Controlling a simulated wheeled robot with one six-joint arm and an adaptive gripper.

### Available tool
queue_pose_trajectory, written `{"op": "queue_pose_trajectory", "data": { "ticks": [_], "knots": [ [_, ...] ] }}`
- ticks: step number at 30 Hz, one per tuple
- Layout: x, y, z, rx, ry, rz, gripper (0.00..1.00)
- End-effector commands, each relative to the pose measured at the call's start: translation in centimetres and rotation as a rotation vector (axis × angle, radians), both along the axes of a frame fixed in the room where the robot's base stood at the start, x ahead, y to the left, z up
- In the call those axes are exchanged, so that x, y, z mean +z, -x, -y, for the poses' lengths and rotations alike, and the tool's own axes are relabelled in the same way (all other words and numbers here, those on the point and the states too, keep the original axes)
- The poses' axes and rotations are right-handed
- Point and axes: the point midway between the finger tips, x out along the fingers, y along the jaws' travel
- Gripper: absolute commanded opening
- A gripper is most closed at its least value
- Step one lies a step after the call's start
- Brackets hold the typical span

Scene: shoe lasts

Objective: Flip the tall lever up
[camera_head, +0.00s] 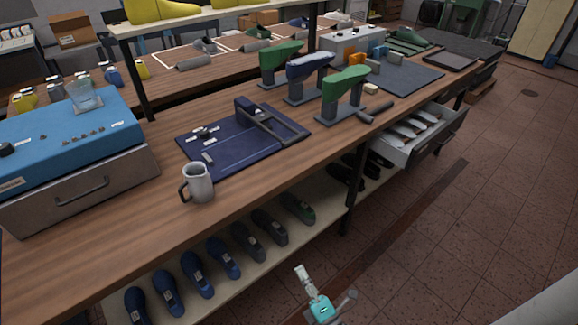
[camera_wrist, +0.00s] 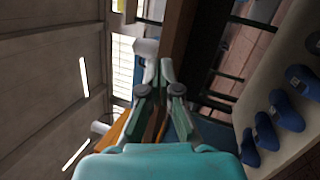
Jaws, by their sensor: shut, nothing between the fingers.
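A dark blue board (camera_head: 235,158) lies on the wooden workbench (camera_head: 110,215). A dark grey lever-like frame (camera_head: 272,128) with a block at its back end lies low across the board's right part. I cannot tell for certain that it is the tall lever. Small labelled fittings (camera_head: 205,133) sit on the board's left part. My gripper (camera_head: 300,270) is in front of the bench and below its top, over the floor, well apart from the board. In the wrist view my gripper (camera_wrist: 158,70) is shut and empty; the board is not recognisable there.
A grey mug (camera_head: 198,183) stands near the bench's front edge. A blue-topped box (camera_head: 60,140) stands at left. Green and blue shoe lasts on stands (camera_head: 343,98) are behind right. An open drawer (camera_head: 428,138) juts out at right. Blue lasts (camera_head: 196,274) line the lower shelf.

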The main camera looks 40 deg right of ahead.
Motion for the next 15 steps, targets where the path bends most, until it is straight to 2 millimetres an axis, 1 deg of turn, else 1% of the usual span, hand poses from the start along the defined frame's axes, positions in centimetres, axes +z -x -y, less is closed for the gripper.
{"op": "queue_pose_trajectory", "data": {
  "ticks": [1, 3, 8, 15],
  "knots": [
    [0.1, -1.4, 0.9, -0.021, 0.062, 0.014, 0.0],
    [0.3, -3.1, 1.9, -0.049, 0.159, 0.03, 0.0],
    [0.9, -6.8, 4.4, -0.12, 0.376, 0.064, 0.0],
    [2.6, -12.2, 8.8, -0.239, 0.7, 0.111, 0.0]
  ]
}}
